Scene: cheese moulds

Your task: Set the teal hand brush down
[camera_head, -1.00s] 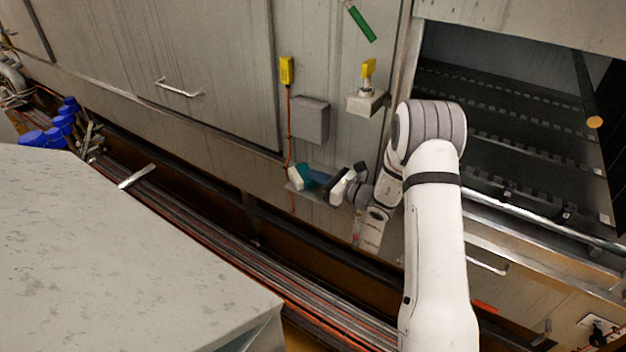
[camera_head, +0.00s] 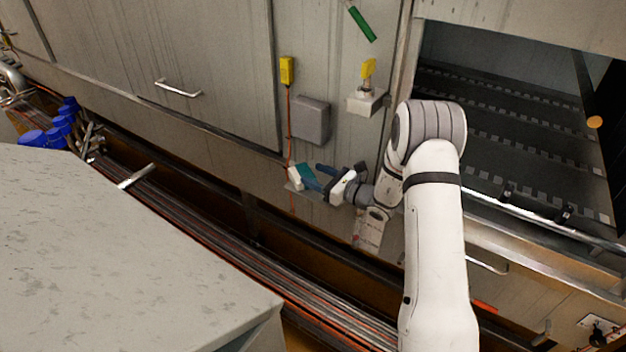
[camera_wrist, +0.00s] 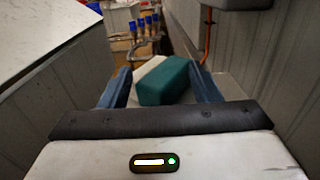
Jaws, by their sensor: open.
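The teal hand brush (camera_head: 301,177) rests on a small grey shelf (camera_head: 327,200) on the wall in the head view. In the wrist view the brush (camera_wrist: 168,82) shows as a teal block with a pale strip along its left side, lying between my blue fingers. My gripper (camera_head: 315,174) is open, with one finger to each side of the brush. In the wrist view there is a visible gap between the right finger and the brush; contact at the left finger is unclear.
A grey box (camera_head: 311,119) and a yellow-topped bracket (camera_head: 367,102) are on the wall above the shelf. An orange cable (camera_head: 290,125) runs down beside it. A grey-topped block (camera_head: 110,245) stands at left; blue-capped items (camera_head: 55,130) are beyond it.

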